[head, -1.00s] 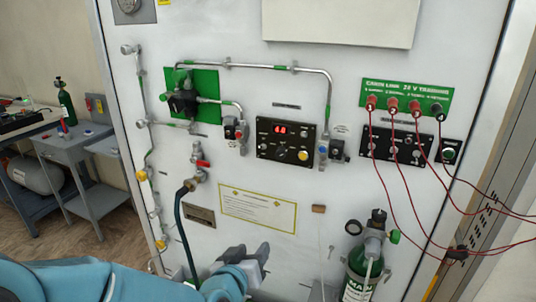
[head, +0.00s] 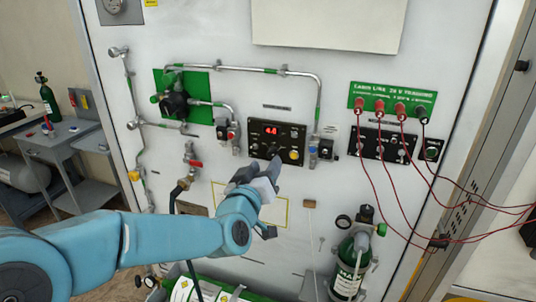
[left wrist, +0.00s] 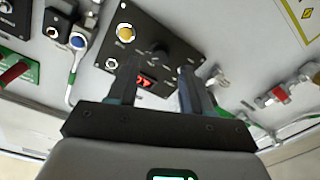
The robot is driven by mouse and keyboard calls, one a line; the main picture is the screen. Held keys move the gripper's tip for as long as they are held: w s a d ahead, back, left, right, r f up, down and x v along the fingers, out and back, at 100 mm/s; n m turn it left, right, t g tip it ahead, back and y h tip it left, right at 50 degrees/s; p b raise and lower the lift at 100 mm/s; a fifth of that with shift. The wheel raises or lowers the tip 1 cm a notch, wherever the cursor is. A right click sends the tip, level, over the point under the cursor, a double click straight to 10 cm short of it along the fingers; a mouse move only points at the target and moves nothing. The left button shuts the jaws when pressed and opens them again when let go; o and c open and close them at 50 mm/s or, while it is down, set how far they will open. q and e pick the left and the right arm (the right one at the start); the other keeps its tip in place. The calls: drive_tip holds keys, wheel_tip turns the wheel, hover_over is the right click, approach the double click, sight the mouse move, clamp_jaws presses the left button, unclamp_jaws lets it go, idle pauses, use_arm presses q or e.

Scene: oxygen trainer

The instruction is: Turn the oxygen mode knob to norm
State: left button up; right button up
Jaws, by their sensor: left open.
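A black control panel (head: 256,131) with a red lit display is on the white wall, and it also fills the upper middle of the left wrist view (left wrist: 178,76). A dark round knob (left wrist: 160,50) sits near its middle, and a yellow knob (left wrist: 125,33) sits near its corner. The panel lettering is too small to read, so I cannot tell which setting the dark knob points to. My left gripper (head: 264,170) is open and empty just below the panel. In the left wrist view its fingers (left wrist: 157,82) point at the panel, apart from the dark knob. My right gripper is not in view.
A green valve plate (head: 197,85) with pipes is left of the panel. A red-handled valve (head: 194,163) is below it. A blue-knobbed fitting (head: 325,149) is close on the panel's right. Red cables (head: 420,190) hang further right, near a green cylinder (head: 349,270).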

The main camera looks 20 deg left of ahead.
sight(271, 157)
use_arm(q)
drive_tip(key=w, duration=0.4)
drive_tip(key=shift+p, duration=0.4)
drive_tip(key=shift+d, duration=0.1)
clamp_jaws()
drive_tip(key=shift+f, duration=0.1)
